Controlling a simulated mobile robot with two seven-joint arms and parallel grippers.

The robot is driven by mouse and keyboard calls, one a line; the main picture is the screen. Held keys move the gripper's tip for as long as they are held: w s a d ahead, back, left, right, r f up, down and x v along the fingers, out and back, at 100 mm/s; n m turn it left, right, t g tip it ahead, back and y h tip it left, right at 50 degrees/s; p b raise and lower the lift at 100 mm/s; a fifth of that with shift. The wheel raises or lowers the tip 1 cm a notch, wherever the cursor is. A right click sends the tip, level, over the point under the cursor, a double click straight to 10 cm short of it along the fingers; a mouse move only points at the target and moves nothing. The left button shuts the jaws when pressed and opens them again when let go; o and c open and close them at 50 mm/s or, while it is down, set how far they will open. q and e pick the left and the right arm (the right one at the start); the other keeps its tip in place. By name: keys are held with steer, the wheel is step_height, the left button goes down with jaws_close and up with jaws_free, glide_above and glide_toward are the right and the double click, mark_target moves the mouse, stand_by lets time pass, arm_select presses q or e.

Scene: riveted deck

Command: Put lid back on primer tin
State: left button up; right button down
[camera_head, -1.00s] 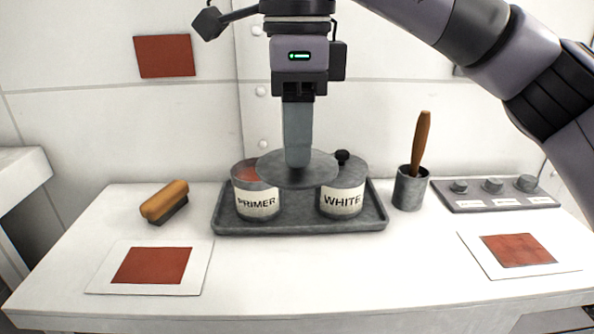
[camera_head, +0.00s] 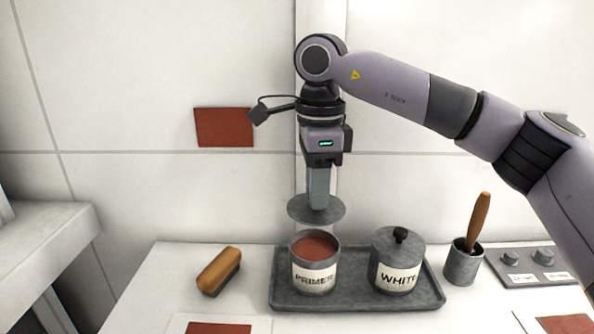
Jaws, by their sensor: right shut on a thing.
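The primer tin (camera_head: 316,277) stands uncovered on the left part of a grey tray (camera_head: 350,300), with reddish-brown paint showing inside. My right gripper (camera_head: 319,205) points down and is shut on the grey round lid (camera_head: 330,213). It holds the lid roughly level, above the primer tin and apart from it. The fingers hide the part of the lid where they grip. The white tin (camera_head: 385,277) stands beside the primer tin on the tray, with its own knobbed lid on. My left gripper is not in view.
A grey cup (camera_head: 462,264) with an upright wooden handle stands to the right, near a panel with knobs (camera_head: 530,262). Red sample cards lie at the front edge of view.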

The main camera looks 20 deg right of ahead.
steer(key=shift+w+f, duration=0.2)
steer(key=shift+w, duration=0.15)
steer(key=shift+s+d+f+b, duration=0.1)
steer(key=shift+f+b, duration=0.6)
step_height(320, 180, down, 2)
steer(key=shift+f+b, duration=0.25)
steer(key=shift+b, duration=0.85)
steer(key=shift+f+b, duration=0.3)
steer(key=shift+f, duration=0.05)
steer(key=shift+f+b, duration=0.3)
steer(key=shift+f, duration=0.55)
steer(key=shift+f+p, duration=0.15)
steer(key=shift+p, duration=0.2)
stand_by(0.3)
